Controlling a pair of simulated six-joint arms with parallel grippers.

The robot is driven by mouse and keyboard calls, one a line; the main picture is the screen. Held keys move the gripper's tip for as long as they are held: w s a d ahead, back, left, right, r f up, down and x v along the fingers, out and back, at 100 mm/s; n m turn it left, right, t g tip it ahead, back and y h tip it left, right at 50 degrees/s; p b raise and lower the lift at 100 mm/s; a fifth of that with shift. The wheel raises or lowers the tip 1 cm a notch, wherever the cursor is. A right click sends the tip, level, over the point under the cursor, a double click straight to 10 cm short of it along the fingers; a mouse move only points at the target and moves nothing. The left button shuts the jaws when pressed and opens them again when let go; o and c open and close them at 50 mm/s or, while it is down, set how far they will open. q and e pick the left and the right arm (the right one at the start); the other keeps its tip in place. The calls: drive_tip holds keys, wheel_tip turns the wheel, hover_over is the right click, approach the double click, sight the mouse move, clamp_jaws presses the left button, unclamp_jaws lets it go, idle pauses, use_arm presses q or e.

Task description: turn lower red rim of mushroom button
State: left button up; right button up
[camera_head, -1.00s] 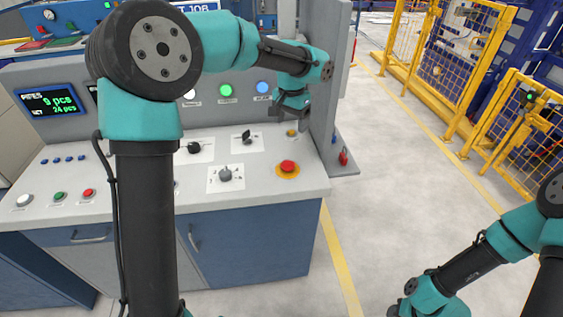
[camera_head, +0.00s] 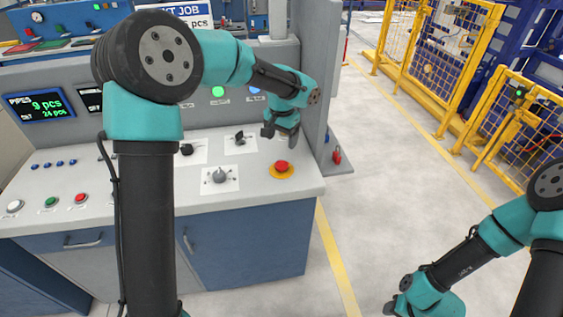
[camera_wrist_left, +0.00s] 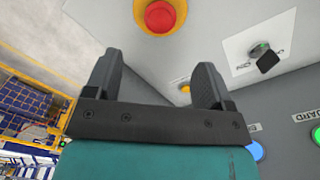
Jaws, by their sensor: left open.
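The mushroom button has a red cap (camera_head: 282,165) on a yellow round base (camera_head: 281,174), at the right front of the grey console top. In the left wrist view the red cap (camera_wrist_left: 160,16) is at the top middle, beyond the fingertips. My left gripper (camera_head: 280,136) is above the console, a little behind the button in the head view. Its two dark fingers (camera_wrist_left: 157,66) are apart with nothing between them, and neither touches the button. The cap's lower rim cannot be made out clearly. My right arm is at the lower right, its gripper out of view.
A grey rotary knob (camera_head: 220,175) is left of the button, and black switches (camera_head: 239,138) are behind it. A small yellow button (camera_wrist_left: 186,88) shows between the fingers' inner sides. A grey upright panel (camera_head: 318,80) stands close right of my left gripper.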

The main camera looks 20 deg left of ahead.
sight(282, 163)
use_arm(q)
wheel_tip(282, 163, down, 10)
drive_tip(key=shift+f, duration=0.25)
idle(0.3)
drive_tip(key=c, duration=0.9)
drive_tip(key=shift+m, duration=0.3)
